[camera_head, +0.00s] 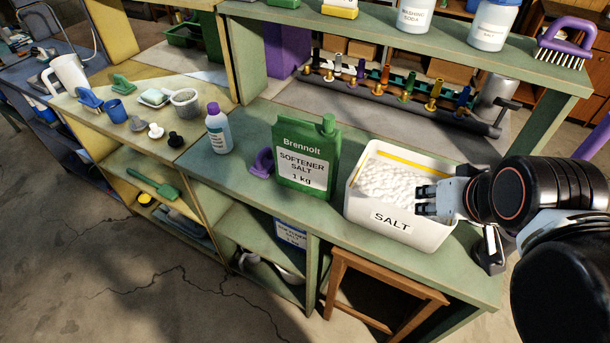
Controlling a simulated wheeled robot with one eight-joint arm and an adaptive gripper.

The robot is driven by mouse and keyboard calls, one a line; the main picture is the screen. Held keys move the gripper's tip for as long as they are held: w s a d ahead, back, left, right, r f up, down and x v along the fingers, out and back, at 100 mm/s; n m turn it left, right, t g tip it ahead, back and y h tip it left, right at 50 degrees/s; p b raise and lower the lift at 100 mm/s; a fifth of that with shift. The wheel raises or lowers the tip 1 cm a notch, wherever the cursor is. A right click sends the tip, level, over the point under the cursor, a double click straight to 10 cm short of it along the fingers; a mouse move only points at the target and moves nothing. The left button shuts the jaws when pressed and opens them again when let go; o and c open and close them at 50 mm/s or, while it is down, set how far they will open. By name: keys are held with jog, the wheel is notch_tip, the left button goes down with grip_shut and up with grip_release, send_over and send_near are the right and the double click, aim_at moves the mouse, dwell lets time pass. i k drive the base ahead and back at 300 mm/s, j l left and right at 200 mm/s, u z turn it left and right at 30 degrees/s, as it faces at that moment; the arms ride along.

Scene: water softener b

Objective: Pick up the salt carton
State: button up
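The salt carton (306,160) is a green box with a white label reading "Brennolt Softener Salt 1 kg" and a green spout on its top right. It stands upright on the green bench. My gripper (420,201) is to the right of the carton, apart from it, over the right part of a white tub. Its fingers point left toward the carton's side. Whether the fingers are apart or together is not clear at this size. No object shows between them.
The white tub (390,222) marked "SALT", filled with white grains, stands between the carton and my arm. A purple handle (262,163) and a purple-capped bottle (218,129) stand left of the carton. A shelf (400,36) runs above and behind. A wooden stool (385,285) is below.

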aim_at(306, 158)
jog(key=k+z, duration=0.15)
jog(key=z, duration=0.2)
jog(key=k+z, duration=0.15)
jog(key=z, duration=0.2)
jog(key=k+l+z, duration=0.1)
jog(key=z, duration=0.75)
jog(key=j+z, duration=0.1)
jog(key=z, duration=0.75)
jog(key=k+j+z, duration=0.1)
jog(key=z, duration=0.75)
jog(key=k+j, duration=0.25)
jog(key=k, duration=0.2)
jog(key=k+j+z, duration=0.1)
jog(key=k+j, duration=0.2)
jog(key=k, duration=0.15)
jog(key=k+j, duration=0.25)
jog(key=k, duration=0.25)
jog(key=k+j+z, duration=0.1)
jog(key=k, duration=0.35)
jog(key=j, duration=0.1)
